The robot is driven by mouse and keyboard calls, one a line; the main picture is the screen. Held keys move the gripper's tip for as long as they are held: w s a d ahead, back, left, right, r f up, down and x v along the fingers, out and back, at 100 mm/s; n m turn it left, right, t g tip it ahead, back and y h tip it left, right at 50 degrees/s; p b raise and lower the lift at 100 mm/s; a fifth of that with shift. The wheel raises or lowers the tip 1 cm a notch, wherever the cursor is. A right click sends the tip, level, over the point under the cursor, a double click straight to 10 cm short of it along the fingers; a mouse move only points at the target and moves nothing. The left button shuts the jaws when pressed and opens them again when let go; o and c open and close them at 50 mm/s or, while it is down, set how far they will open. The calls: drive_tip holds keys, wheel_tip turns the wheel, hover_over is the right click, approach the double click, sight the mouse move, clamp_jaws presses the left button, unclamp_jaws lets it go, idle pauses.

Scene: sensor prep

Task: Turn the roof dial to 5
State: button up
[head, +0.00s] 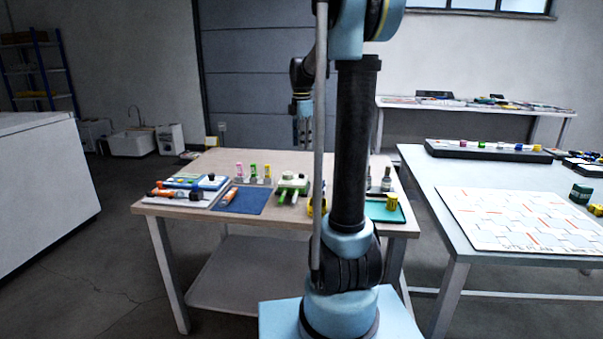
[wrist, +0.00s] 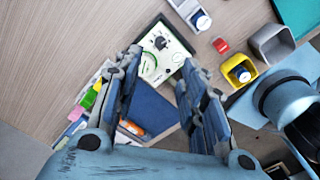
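A white and green box (wrist: 174,56) lies between and beyond my fingertips in the wrist view. A black knob (wrist: 160,43) sits on its white face, with dark marks around it, and a green arc lies below. The numbers and the knob's setting are too small to read. In the head view the green and white box (head: 292,185) stands at the middle of the wooden table. My gripper (wrist: 161,60) is open, with nothing between its fingers; they reach toward the box, and I cannot tell how far above it they are. The gripper also shows over the table's back in the head view (head: 303,112).
The wooden table (head: 185,210) holds a blue mat (head: 240,201) left of the box and a teal tray (head: 384,213) at the right. A yellow holder (wrist: 238,71), a grey holder (wrist: 272,44) and a red block (wrist: 220,45) lie right of the box.

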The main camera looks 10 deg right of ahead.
sight(301, 174)
wheel_tip(301, 174, down, 12)
drive_tip(key=shift+f, duration=0.15)
idle(0.4)
clamp_jaws()
